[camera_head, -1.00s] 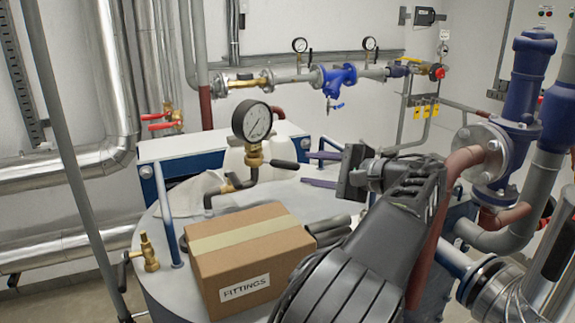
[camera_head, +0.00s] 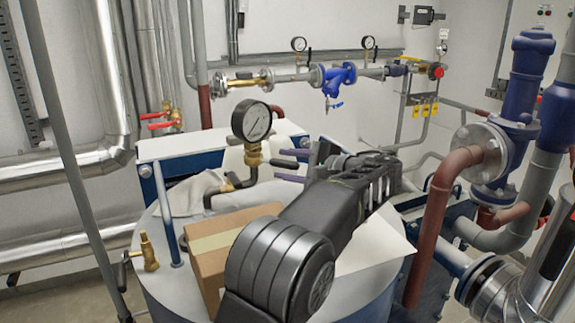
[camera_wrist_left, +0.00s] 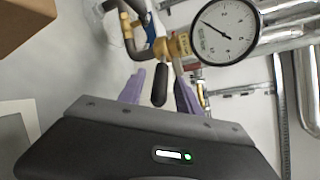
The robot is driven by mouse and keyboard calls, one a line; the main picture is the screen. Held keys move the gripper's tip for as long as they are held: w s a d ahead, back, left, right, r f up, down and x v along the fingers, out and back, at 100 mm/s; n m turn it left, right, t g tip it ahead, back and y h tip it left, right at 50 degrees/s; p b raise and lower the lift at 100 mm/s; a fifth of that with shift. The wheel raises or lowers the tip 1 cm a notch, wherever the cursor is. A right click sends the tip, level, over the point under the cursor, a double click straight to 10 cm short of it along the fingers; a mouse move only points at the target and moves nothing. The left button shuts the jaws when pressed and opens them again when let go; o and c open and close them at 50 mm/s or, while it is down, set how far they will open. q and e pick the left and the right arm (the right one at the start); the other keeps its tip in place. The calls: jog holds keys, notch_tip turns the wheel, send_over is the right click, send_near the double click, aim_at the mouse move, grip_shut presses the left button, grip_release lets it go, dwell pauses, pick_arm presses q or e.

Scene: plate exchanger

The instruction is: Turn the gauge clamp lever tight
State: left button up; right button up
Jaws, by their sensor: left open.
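The pressure gauge (camera_head: 251,121) stands on a brass fitting (camera_head: 252,156) above the tank, its round white dial facing me. The black clamp lever (camera_head: 284,163) sticks out to the right of that fitting. My left gripper (camera_head: 278,165) is open, with one purple finger on each side of the lever. In the left wrist view the lever (camera_wrist_left: 160,86) lies between the two spread fingers with gaps beside it. The gauge (camera_wrist_left: 224,32) and brass clamp (camera_wrist_left: 172,46) are just beyond the fingertips. My right gripper is not in view.
A bent dark pipe (camera_head: 222,193) runs below the gauge. A blue handrail (camera_head: 165,215) rises at the left. A thick red-brown pipe (camera_head: 432,225) stands at the right.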

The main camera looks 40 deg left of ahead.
pick_arm(q)
jog(key=shift+c, duration=0.4)
grip_shut()
dwell(0.9)
